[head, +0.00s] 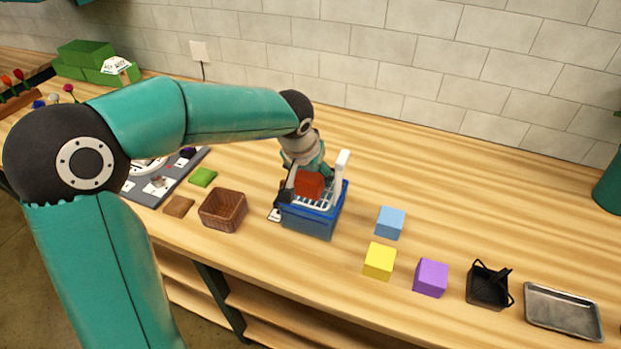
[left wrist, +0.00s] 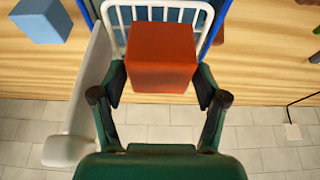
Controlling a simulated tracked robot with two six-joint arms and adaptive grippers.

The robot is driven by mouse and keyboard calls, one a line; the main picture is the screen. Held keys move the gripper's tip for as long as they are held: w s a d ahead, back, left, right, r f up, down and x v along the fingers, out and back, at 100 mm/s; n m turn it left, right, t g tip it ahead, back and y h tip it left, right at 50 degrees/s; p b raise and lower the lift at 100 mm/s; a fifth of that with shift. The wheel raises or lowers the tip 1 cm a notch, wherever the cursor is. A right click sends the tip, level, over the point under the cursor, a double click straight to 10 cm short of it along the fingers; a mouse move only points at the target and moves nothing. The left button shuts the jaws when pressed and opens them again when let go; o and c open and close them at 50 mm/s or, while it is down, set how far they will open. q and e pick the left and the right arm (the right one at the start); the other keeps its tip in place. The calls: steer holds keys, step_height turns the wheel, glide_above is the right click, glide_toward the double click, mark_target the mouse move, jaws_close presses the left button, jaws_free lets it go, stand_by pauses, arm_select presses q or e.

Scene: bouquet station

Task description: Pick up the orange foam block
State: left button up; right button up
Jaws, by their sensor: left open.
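The orange foam block (head: 309,184) is a red-orange cube at the blue basket with a white wire rack (head: 310,221). It also shows in the left wrist view (left wrist: 162,57), in front of the white bars. I cannot tell what it rests on. My left gripper (head: 304,178) reaches down over the basket. In the left wrist view its open fingers (left wrist: 161,86) stand on either side of the block's near end. Contact between fingers and block cannot be made out. My right gripper is not in view.
A white upright post (head: 342,164) rises at the basket's right side. A brown wicker basket (head: 223,210) stands to the left. Blue (head: 390,222), yellow (head: 379,260) and purple (head: 430,277) cubes, a black holder (head: 488,288) and a metal tray (head: 563,311) lie to the right.

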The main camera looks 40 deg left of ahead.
arm_select(q)
steer(key=shift+w+f, duration=0.1)
steer(key=shift+f, duration=0.15)
steer(key=c, duration=1.2)
steer(key=shift+o, duration=0.2)
steer(key=shift+r, duration=0.15)
